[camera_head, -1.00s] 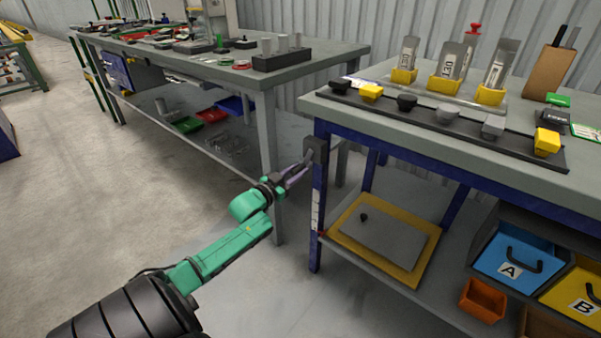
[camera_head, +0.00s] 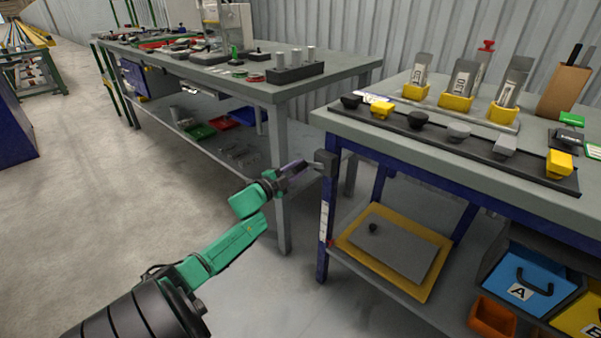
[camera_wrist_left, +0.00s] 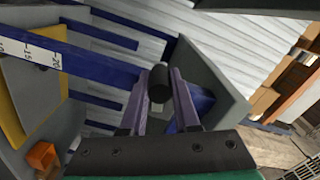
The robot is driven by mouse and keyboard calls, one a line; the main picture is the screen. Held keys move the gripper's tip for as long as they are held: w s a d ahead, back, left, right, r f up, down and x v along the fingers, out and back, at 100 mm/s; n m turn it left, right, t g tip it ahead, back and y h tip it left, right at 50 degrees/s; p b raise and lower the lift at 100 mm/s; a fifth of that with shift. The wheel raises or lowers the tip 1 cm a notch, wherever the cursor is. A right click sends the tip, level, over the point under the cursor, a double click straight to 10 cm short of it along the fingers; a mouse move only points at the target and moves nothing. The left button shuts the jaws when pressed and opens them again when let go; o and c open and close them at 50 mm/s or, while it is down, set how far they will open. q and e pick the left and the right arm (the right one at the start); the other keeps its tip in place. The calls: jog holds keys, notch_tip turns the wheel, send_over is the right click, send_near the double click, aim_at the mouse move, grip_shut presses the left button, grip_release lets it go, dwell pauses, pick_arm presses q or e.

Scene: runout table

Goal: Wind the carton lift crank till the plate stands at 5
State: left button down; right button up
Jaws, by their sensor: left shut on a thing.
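The carton lift has a dark crank housing (camera_head: 326,160) at the top of the blue table leg, at the near left corner of the right table. My left gripper (camera_head: 308,168) is at this housing, shut on the crank handle. In the left wrist view the dark round handle (camera_wrist_left: 158,83) sits between the two fingers. The lift plate (camera_head: 400,245), grey on a yellow frame, lies level under the tabletop. A white scale strip (camera_head: 324,220) runs down the leg, with a small red mark near its lower end. The pointer's exact reading is too small to tell. My right gripper is out of view.
Blue bin A (camera_head: 520,280) and an orange bin (camera_head: 492,316) stand below the right table. Its top carries a row of knobs and yellow holders. A second table (camera_head: 270,92) stands behind my left arm. The floor at left is clear.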

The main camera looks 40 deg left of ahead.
aim_at(300, 166)
pick_arm(q)
jog(key=r+m, duration=0.2)
jog(key=m, duration=0.1)
jog(key=shift+a+r+m, duration=0.2)
jog(key=shift+r+m, duration=0.1)
jog(key=r+m, duration=0.1)
jog(key=m, duration=0.1)
jog(key=shift+d+r+m, duration=0.15)
jog(key=shift+m, duration=0.25)
jog(key=shift+r+m, duration=0.2)
jog(key=shift+m, duration=0.2)
jog(key=shift+d+r+m, duration=0.3)
jog(key=shift+r+m, duration=0.1)
jog(key=shift+m, duration=0.6)
jog(key=shift+w+d+r+m+b, duration=0.1)
jog(key=shift+d+r+m+b, duration=0.5)
jog(key=shift+m, duration=1.35)
jog(key=shift+s+d+r+m+b, duration=0.15)
jog(key=shift+d+m+b, duration=0.8)
jog(key=shift+m, duration=0.95)
jog(key=shift+w+d+r+m+b, duration=0.15)
jog(key=shift+d+r+m+b, duration=0.25)
jog(key=shift+d+m, duration=1.15)
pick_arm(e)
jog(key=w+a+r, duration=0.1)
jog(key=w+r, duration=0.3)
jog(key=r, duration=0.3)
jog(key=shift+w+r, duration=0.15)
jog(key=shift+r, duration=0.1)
